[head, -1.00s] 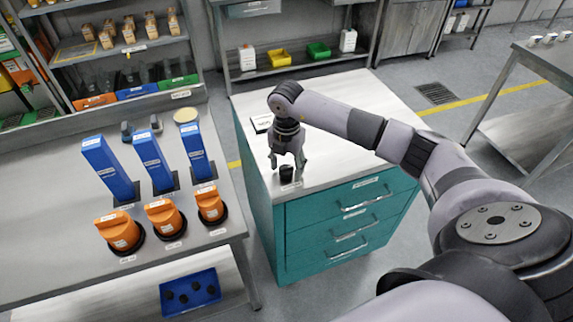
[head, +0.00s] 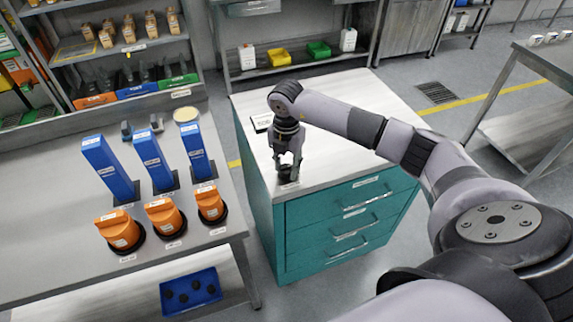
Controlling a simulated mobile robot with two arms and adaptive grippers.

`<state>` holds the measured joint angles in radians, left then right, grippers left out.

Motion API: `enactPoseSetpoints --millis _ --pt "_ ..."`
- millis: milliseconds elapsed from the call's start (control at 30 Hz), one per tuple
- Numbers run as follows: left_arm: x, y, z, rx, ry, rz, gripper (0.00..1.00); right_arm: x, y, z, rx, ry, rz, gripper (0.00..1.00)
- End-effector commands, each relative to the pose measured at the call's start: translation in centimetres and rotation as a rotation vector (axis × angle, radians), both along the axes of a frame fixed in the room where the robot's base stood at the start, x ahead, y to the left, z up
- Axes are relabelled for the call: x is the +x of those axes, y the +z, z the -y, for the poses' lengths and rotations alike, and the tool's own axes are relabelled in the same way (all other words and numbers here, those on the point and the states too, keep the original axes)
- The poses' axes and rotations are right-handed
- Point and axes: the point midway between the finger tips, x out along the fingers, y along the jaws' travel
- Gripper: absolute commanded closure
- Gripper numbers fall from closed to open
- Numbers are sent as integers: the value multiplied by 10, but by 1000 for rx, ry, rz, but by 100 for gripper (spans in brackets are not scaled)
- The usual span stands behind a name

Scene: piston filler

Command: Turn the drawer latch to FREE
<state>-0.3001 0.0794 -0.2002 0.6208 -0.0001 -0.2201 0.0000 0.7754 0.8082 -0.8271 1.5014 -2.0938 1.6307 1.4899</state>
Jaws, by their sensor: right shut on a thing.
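The teal drawer cabinet (head: 263,215) stands in the middle, with a pale top and three drawers with handles. The drawer latch (head: 285,174) is a small dark knob on the cabinet top near its front left corner. My right gripper (head: 287,170) points down over it and is shut on it. The fingers cover much of the knob, and I cannot read which way it points. A small label plate lies at the knob's foot, too small to read. My left gripper is not in view.
A steel table (head: 60,235) on the left holds several blue columns (head: 155,163) and orange knobs (head: 163,218). A small dark-framed sign (head: 262,123) lies on the cabinet top behind my gripper. The right half of the cabinet top is clear.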

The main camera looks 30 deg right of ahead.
Motion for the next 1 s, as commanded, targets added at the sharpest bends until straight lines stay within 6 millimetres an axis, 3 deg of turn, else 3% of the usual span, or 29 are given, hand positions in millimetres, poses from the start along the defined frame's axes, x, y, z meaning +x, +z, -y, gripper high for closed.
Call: enactPoseSetpoints --millis 367,1000 --pt "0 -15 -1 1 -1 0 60 1 -2 0 -1 169 2 96" --pt "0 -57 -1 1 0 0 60 1 -2 0 -1 767 3 96"
